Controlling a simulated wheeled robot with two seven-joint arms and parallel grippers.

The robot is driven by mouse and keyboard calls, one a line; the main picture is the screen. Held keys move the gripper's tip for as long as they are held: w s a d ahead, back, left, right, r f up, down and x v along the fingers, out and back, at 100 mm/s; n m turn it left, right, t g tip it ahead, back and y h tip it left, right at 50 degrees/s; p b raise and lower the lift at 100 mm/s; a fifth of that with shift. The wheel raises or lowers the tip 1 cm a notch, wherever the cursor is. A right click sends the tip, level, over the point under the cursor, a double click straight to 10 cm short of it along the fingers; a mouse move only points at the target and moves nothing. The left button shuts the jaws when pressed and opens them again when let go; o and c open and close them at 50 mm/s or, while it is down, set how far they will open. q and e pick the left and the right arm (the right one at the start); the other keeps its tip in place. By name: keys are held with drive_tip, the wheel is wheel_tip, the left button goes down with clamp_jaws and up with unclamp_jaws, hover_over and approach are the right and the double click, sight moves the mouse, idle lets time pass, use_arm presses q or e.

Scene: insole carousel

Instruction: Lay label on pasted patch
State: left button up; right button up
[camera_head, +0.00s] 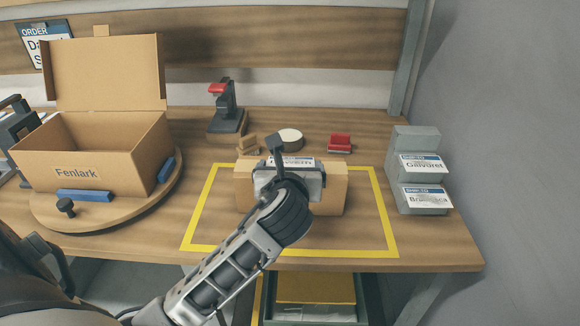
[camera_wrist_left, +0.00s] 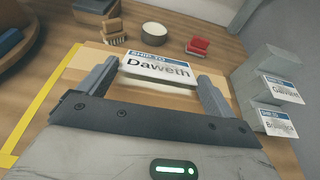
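A closed cardboard box (camera_head: 334,190) sits inside the yellow outline on the bench. A white label with a blue "SHIP TO" band, reading "Daweth" (camera_wrist_left: 157,66), is at its top; its upper part also shows in the head view (camera_head: 290,161). My right gripper is not in view.
An open "Fenlark" carton (camera_head: 140,150) stands on a round wooden turntable (camera_head: 120,220) at left. Grey labelled boxes (camera_head: 417,140) are stacked at right.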

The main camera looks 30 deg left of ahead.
use_arm(q)
drive_tip(key=shift+o, duration=0.2)
drive_tip(key=p+v, duration=0.2)
drive_tip(key=v, duration=1.4)
drive_tip(key=shift+w, duration=0.15)
drive_tip(key=s+d+f+n+g+h, duration=0.1)
drive_tip(key=s+f+n+g+h, duration=0.4)
drive_tip(key=f+n, duration=0.65)
drive_tip(key=s+f+n+g+h, duration=0.35)
drive_tip(key=s+f+n, duration=0.3)
drive_tip(key=n, duration=0.95)
drive_tip(key=w+d+f+t+h, duration=0.1)
drive_tip(key=w+d+f+t, duration=0.4)
drive_tip(key=f, duration=0.4)
drive_tip(key=shift+w+f+t, duration=0.35)
drive_tip(key=shift+w+t, duration=0.1)
drive_tip(key=shift+t, duration=0.1)
